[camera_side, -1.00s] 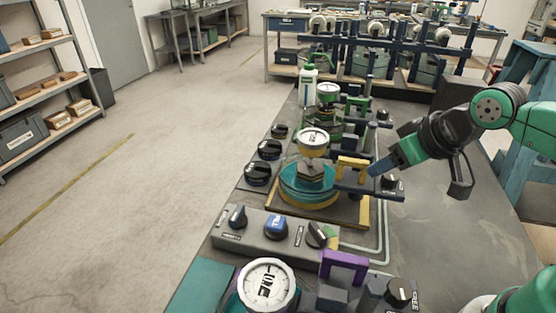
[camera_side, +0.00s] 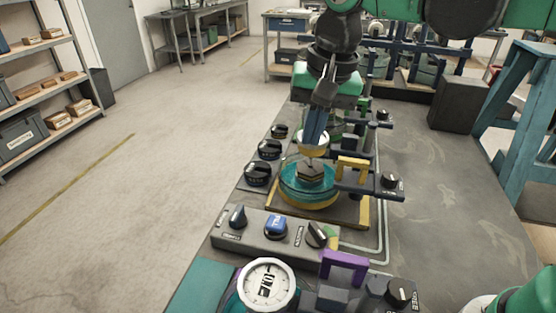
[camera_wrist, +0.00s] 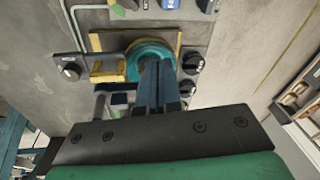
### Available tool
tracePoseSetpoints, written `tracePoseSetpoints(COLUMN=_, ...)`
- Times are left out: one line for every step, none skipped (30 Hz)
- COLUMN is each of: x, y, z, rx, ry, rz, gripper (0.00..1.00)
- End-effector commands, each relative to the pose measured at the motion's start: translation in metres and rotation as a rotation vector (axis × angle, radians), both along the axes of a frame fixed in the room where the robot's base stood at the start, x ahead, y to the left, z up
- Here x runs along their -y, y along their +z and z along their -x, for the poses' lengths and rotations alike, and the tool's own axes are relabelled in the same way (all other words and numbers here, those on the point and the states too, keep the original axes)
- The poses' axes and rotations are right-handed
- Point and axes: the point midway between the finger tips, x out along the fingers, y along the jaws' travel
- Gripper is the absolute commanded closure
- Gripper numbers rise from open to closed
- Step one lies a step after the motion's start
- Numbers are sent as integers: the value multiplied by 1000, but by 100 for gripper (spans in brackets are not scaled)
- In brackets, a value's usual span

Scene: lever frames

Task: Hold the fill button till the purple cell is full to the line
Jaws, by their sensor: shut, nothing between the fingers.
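The blue fill button (camera_side: 276,226) sits on a grey control panel between two dark knobs, nearest the middle in the side view; it also shows at the top edge of the wrist view (camera_wrist: 169,4). The purple cell stands at the bottom of the side view, with a purple bracket (camera_side: 343,264) and a white dial gauge (camera_side: 266,283). Its lower part is cut off, and I cannot make out its level or line. My gripper (camera_side: 311,142) is shut and empty, pointing down in front of the yellow cell's gauge, beyond the button. Its fingers also show in the wrist view (camera_wrist: 157,66).
The yellow cell (camera_side: 310,190) has a teal ring and a yellow bracket (camera_side: 352,166) on its right. Several black knobs (camera_side: 258,173) line the bench's left side. A grey pipe runs along the right.

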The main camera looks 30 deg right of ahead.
Motion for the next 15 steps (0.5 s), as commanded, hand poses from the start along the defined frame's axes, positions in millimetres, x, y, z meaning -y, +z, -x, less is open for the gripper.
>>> tracePoseSetpoints(x=-12, y=2, z=-4, rx=-35, ry=-34, rz=2, gripper=100)
tracePoseSetpoints(x=-18, y=2, z=-5, rx=-56, ry=-60, rz=3, gripper=100)
tracePoseSetpoints(x=-25, y=3, z=-7, rx=-81, ry=-91, rz=8, gripper=100)
tracePoseSetpoints(x=-30, y=3, z=-8, rx=-97, ry=-113, rz=12, gripper=100)
tracePoseSetpoints(x=-35, y=3, z=-8, rx=-111, ry=-134, rz=15, gripper=100)
tracePoseSetpoints(x=-40, y=4, z=-9, rx=-129, ry=-158, rz=21, gripper=100)
tracePoseSetpoints(x=-43, y=3, z=-9, rx=-139, ry=-173, rz=25, gripper=100)
tracePoseSetpoints(x=-46, y=3, z=-9, rx=-147, ry=-186, rz=28, gripper=100)
tracePoseSetpoints(x=-49, y=3, z=-9, rx=-158, ry=-201, rz=32, gripper=100)
tracePoseSetpoints(x=-50, y=3, z=-9, rx=-163, ry=-209, rz=34, gripper=100)
tracePoseSetpoints(x=-52, y=3, z=-9, rx=-167, ry=-217, rz=36, gripper=100)
tracePoseSetpoints(x=-53, y=3, z=-9, rx=-170, ry=-223, rz=38, gripper=100)
tracePoseSetpoints(x=-53, y=3, z=-10, rx=-172, ry=-226, rz=39, gripper=100)
tracePoseSetpoints(x=-53, y=3, z=-10, rx=-174, ry=-228, rz=39, gripper=100)
tracePoseSetpoints(x=-53, y=3, z=-9, rx=-174, ry=-229, rz=39, gripper=100)
